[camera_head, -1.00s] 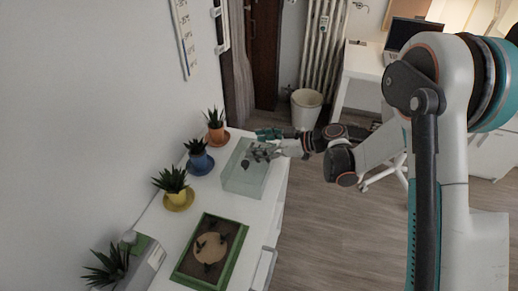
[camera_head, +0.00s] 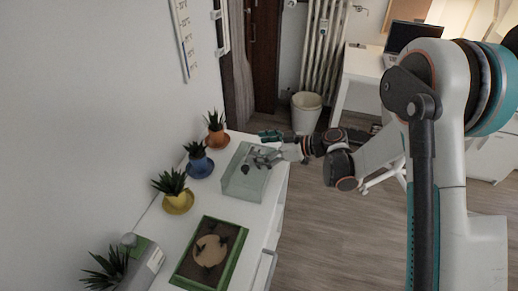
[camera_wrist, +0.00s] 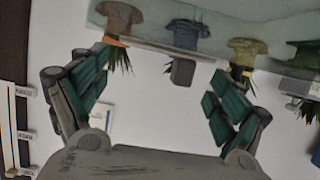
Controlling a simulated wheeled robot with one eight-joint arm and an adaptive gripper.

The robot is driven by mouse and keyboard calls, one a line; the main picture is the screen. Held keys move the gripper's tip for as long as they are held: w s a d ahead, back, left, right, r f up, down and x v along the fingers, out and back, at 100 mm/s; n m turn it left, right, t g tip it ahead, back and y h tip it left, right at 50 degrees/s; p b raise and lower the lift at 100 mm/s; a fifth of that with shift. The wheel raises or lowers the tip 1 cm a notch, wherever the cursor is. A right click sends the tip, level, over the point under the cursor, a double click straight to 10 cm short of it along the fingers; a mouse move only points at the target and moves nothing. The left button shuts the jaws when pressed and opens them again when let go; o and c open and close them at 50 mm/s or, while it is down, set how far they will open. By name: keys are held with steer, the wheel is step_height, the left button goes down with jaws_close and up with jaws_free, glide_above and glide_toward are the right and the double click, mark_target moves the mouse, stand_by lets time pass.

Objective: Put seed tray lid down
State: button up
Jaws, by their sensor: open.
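The seed tray lid (camera_head: 243,184), a clear box-like cover with a small dark knob on top, rests at the far end of the white desk. My gripper (camera_head: 259,157) is open just over the lid's far right part, close to the knob, with nothing between its fingers. In the wrist view my gripper's (camera_wrist: 165,65) two green-padded fingers stand wide apart. A small dark grey block, which looks like the knob, shows between them. The seed tray (camera_head: 238,262), green-rimmed with soil and small sprouts, lies uncovered at the near end. Contact between gripper and lid cannot be told.
Plants in orange (camera_head: 217,139), blue (camera_head: 199,165) and yellow (camera_head: 178,201) pots stand on saucers along the wall side. Another plant (camera_head: 106,270) and a grey box (camera_head: 146,262) are at the near left. A bare strip of desk lies between lid and tray.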

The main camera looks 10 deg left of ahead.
steer(key=w+p+v, duration=0.1)
steer(key=p+v, duration=0.2)
steer(key=v, duration=0.9)
steer(key=shift+s, duration=0.45)
steer(key=shift+r, duration=0.1)
steer(key=s+d+r+m+t+h, duration=0.3)
steer(key=s+d+r+m+h, duration=0.4)
steer(key=r, duration=0.4)
steer(key=s+d+r+m+t+h, duration=0.3)
steer(key=s+d+m+h, duration=0.4)
steer(key=s+d, duration=0.9)
steer(key=s+m, duration=0.2)
steer(key=m, duration=0.1)
steer(key=shift+d+r, duration=0.15)
steer(key=shift+r, duration=0.2)
